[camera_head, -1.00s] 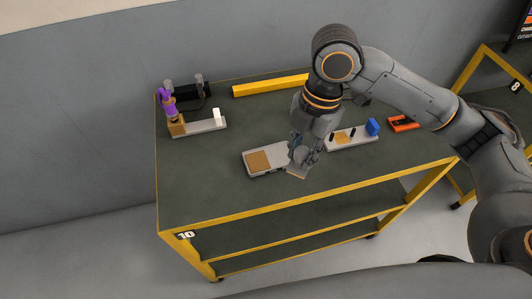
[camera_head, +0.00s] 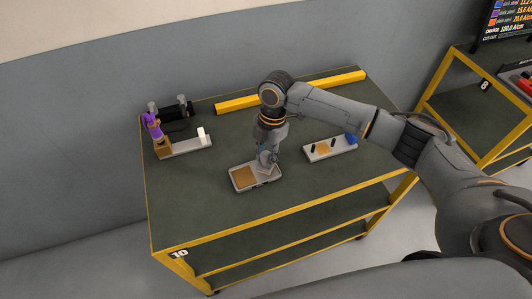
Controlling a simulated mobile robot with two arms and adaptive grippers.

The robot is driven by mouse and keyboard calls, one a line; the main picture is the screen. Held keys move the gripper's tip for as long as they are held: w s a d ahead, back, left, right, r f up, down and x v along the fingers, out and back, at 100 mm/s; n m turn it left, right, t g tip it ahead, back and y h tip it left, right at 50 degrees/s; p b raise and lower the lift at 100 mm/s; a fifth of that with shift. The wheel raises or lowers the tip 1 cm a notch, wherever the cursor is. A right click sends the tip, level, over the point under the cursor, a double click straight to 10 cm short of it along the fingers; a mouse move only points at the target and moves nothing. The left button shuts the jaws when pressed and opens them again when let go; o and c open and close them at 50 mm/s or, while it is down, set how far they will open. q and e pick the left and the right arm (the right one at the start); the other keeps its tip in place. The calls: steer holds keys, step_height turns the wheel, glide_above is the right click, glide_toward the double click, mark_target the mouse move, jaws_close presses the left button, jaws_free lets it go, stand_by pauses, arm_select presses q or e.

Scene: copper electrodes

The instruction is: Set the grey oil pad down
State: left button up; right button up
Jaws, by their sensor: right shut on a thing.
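My right gripper (camera_head: 266,160) points down over the right half of a shallow grey tray (camera_head: 238,190) on the dark green table top. It is shut on the grey oil pad (camera_head: 268,170), which is small and partly hidden by the fingers. The pad is at or just above the tray's right part; I cannot tell whether it touches. A brown pad (camera_head: 244,177) lies in the tray's left part. My left gripper is not in view.
A second grey tray (camera_head: 316,156) with a brown piece, black pieces and a blue block (camera_head: 351,139) stands to the right. A grey stand (camera_head: 185,147) with a purple part (camera_head: 152,124) is at the left. A yellow bar (camera_head: 240,106) lies behind. The table front is clear.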

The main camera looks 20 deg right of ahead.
steer(key=shift+f, duration=0.3)
steer(key=shift+f, duration=0.15)
steer(key=o, duration=1)
steer(key=r+b, duration=0.1)
steer(key=r, duration=0.3)
steer(key=d+r+b, duration=0.1)
steer(key=r, duration=0.3)
steer(key=r+b, duration=0.1)
steer(key=r, duration=0.3)
steer(key=shift+w+d+r, duration=0.15)
steer(key=shift+w+d, duration=0.15)
steer(key=shift+w, duration=0.1)
